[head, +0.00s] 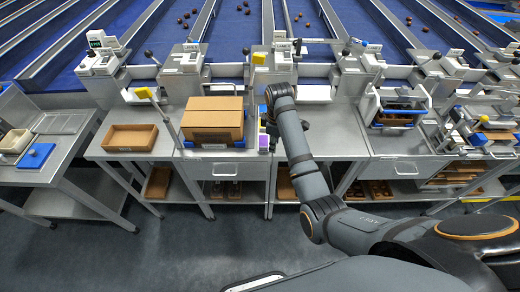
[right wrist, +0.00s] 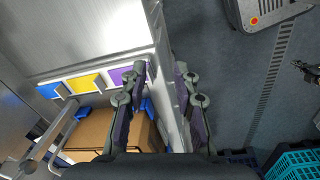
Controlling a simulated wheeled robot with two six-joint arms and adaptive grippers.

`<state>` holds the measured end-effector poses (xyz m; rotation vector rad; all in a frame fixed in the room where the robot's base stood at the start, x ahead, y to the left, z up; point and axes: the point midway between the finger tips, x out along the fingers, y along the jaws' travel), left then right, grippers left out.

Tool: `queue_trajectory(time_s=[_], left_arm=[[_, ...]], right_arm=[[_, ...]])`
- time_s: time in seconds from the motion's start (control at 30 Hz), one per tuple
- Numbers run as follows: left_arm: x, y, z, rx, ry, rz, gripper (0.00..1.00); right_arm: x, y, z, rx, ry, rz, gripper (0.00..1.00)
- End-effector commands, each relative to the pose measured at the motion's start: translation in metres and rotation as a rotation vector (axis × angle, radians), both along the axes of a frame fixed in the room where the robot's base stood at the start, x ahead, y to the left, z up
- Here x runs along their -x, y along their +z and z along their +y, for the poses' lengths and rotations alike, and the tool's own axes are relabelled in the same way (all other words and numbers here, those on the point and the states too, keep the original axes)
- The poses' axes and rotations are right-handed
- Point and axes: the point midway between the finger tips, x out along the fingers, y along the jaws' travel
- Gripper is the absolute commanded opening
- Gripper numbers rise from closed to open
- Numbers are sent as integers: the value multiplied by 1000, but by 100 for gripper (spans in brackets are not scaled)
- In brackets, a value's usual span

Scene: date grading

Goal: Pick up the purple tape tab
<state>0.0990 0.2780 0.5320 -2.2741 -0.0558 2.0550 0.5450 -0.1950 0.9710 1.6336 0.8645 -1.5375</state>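The purple tape tab (right wrist: 119,75) sits at the right end of a row with a yellow tab (right wrist: 84,82) and a blue tab (right wrist: 49,90) in the right wrist view. In the head view the purple tab (head: 264,142) shows just right of the cardboard box (head: 213,136), at the bench front. My right gripper (right wrist: 161,70) is open, with nothing seen between its fingers. Its left finger overlaps the right edge of the purple tab in the wrist view; I cannot tell whether they touch. My left gripper is in neither view.
A shallow brown tray (head: 130,138) lies on the bench at left. A white crate (head: 402,119) with blue parts stands at right. Posts and levers rise along the bench's back. The bench right of my right gripper is mostly clear.

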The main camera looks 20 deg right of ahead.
Motion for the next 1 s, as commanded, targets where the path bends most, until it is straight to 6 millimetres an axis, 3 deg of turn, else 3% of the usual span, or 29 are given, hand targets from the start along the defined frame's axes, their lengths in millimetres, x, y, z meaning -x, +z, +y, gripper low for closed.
queue_trajectory(time_s=[0.2, 0.4, 0.47, 0.73, 1.0], left_arm=[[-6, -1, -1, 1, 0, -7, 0], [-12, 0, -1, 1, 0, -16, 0], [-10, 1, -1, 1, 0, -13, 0], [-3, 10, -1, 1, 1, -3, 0], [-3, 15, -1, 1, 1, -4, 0]], right_arm=[[-30, 37, 19, 0, 191, 39, 30], [-37, 50, 25, 1, 265, 58, 30], [-37, 47, 25, 1, 265, 60, 30], [-37, 5, 24, 1, 262, 60, 30], [-36, -9, 24, 1, 261, 60, 30]])
